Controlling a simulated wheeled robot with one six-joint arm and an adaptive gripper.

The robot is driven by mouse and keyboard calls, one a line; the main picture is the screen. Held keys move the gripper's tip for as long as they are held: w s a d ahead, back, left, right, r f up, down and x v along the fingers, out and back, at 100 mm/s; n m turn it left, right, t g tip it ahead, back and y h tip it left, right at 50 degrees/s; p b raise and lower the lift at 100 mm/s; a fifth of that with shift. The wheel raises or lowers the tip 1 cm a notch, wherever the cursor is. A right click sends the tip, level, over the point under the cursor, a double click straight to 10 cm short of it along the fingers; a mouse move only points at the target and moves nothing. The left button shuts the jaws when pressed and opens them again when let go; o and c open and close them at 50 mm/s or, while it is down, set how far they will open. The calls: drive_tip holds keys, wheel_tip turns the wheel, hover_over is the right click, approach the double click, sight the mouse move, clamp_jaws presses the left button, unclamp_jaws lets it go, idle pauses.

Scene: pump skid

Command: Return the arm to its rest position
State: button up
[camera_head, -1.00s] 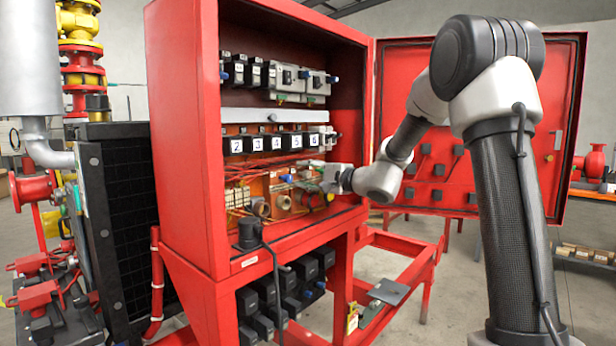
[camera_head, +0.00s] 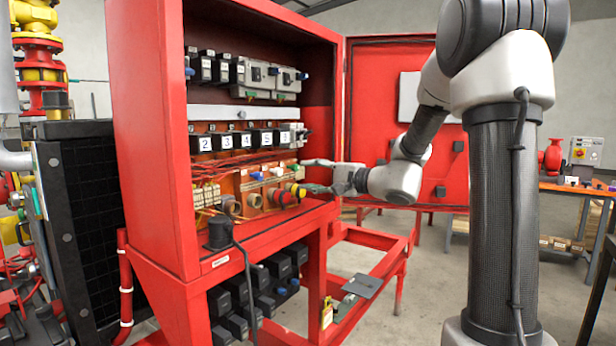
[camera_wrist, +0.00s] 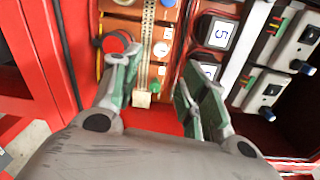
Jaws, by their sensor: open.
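My arm reaches from the right toward the open red cabinet (camera_head: 150,150). My gripper (camera_head: 312,176) is at the cabinet's front opening, near the right end of the lower row of parts. In the wrist view my gripper (camera_wrist: 155,92) has its two green-lined fingers spread apart with nothing held between them. Beyond the fingers lie a terminal strip (camera_wrist: 150,50), a red round knob (camera_wrist: 117,42) and a black block labelled 5 (camera_wrist: 218,31). I cannot tell whether a fingertip touches any of them.
The open cabinet door (camera_head: 375,120) stands behind my arm. A red lower frame (camera_head: 375,250) with a grey plate (camera_head: 362,285) juts out below. A black radiator-like panel (camera_head: 85,210) is at left. A workbench (camera_head: 575,190) stands at right, with bare floor in front.

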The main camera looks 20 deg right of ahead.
idle(0.3)
drive_tip(key=s+f+n+g+h, duration=0.2)
drive_tip(key=s+f+n+g, duration=0.2)
drive_tip(key=s+f+g, duration=0.8)
drive_tip(key=s+d+r+n+t+h, duration=0.1)
drive_tip(key=s+d+n+h, duration=0.3)
drive_tip(key=s, duration=0.7)
drive_tip(key=s+d+r+n+t+h, duration=0.1)
drive_tip(key=s+d+n+h, duration=0.3)
drive_tip(key=s, duration=0.7)
drive_tip(key=shift+s+r, duration=0.3)
